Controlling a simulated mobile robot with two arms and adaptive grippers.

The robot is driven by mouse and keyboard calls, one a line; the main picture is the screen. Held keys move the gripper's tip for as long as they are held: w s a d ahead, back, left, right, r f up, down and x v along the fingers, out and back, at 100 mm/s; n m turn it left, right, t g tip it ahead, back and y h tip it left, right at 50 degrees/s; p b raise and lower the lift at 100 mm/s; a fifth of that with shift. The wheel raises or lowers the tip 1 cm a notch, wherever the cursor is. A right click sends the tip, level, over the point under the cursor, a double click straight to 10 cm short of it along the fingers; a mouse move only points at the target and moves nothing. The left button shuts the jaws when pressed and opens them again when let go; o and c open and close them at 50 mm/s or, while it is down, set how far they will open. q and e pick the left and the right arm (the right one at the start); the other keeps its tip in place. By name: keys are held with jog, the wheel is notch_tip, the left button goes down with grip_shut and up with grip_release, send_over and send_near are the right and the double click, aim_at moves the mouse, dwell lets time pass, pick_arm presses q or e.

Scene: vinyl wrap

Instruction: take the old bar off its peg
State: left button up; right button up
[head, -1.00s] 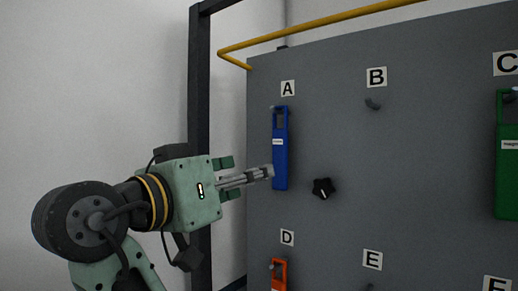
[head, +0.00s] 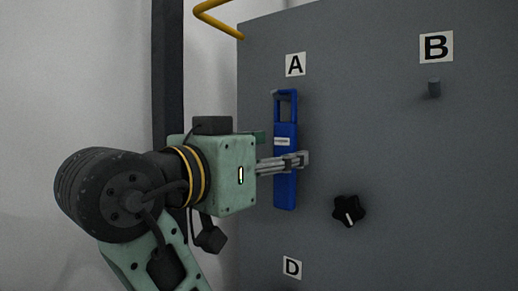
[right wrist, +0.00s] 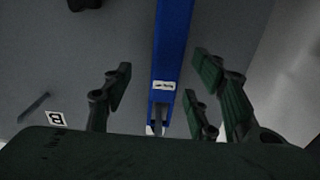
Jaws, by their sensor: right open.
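A blue bar (head: 285,190) with a small white label and an open loop at its top hangs upright on the peg (head: 279,95) under sign A. My right gripper (head: 300,161) is at the bar's lower half in the head view, its fingers overlapping the bar. In the right wrist view the blue bar (right wrist: 173,45) runs between the open fingers (right wrist: 163,92), with gaps on both sides. My left gripper is not in view.
The grey panel (head: 390,200) carries a black star knob (head: 347,211) right of and below the bar. An empty peg (head: 434,88) is under sign B (head: 436,47). Sign D (head: 292,268) is below. A yellow pipe (head: 222,22) and dark post (head: 168,70) stand left.

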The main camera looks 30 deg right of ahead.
aim_at(282, 148)
jog(key=shift+p+x, duration=0.3)
jog(key=shift+x, duration=0.6)
jog(key=shift+w+d+f+p, duration=0.15)
jog(key=shift+w+d+p, duration=0.05)
jog(key=shift+w+d, duration=0.35)
jog(key=shift+w+d+f+p, duration=0.15)
jog(key=shift+w+d, duration=0.3)
jog(key=shift+d, duration=0.2)
jog(key=shift+s+a, duration=0.1)
jog(key=shift+c, duration=0.7)
jog(key=c, duration=1.1)
jog(key=shift+r, duration=0.15)
grip_shut()
jog(key=shift+r+p, duration=0.3)
jog(key=shift+r, duration=0.4)
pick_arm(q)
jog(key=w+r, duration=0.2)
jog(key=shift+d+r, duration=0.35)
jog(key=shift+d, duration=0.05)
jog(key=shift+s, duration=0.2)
